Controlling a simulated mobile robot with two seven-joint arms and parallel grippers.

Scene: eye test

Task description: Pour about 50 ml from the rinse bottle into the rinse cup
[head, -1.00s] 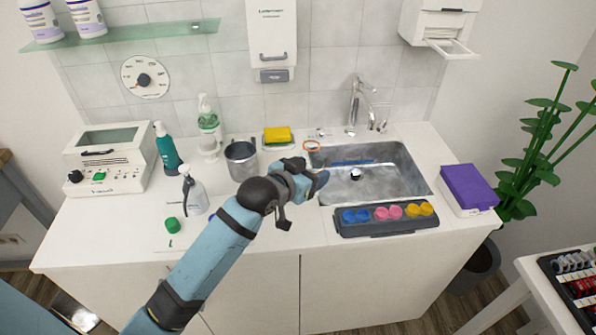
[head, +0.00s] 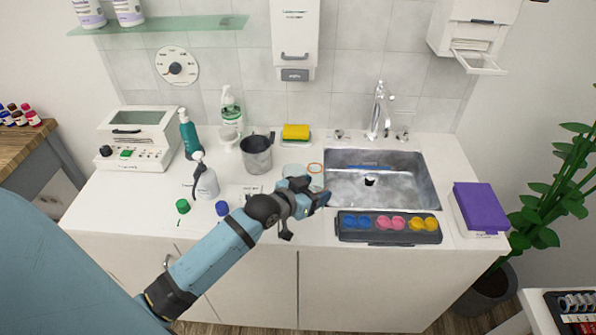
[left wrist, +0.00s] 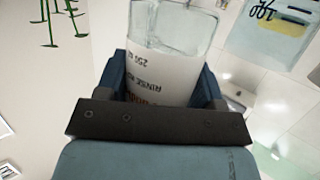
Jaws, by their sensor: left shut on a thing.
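My left gripper (head: 312,196) is shut on a clear bottle with a white label reading "RINSE" and "250"; I take this as the rinse bottle (left wrist: 168,62). In the head view, its orange-rimmed mouth (head: 315,167) shows just beyond the fingers, and most of its body is hidden. A clear vessel, apparently the rinse cup (head: 293,170), stands left of the mouth on the counter, partly hidden by the gripper. In the left wrist view, a clear vessel (left wrist: 265,32) marked "100" shows apart from the bottle, with a yellow patch. Liquid levels are unclear. My right gripper is not in view.
The sink (head: 400,190) lies to the right, with a dark tray of coloured cups (head: 390,228) in front. A grey mug (head: 256,155), a yellow sponge (head: 296,132) and a spray bottle (head: 206,182) stand nearby. A blue cap (head: 222,208) lies on the counter's left part.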

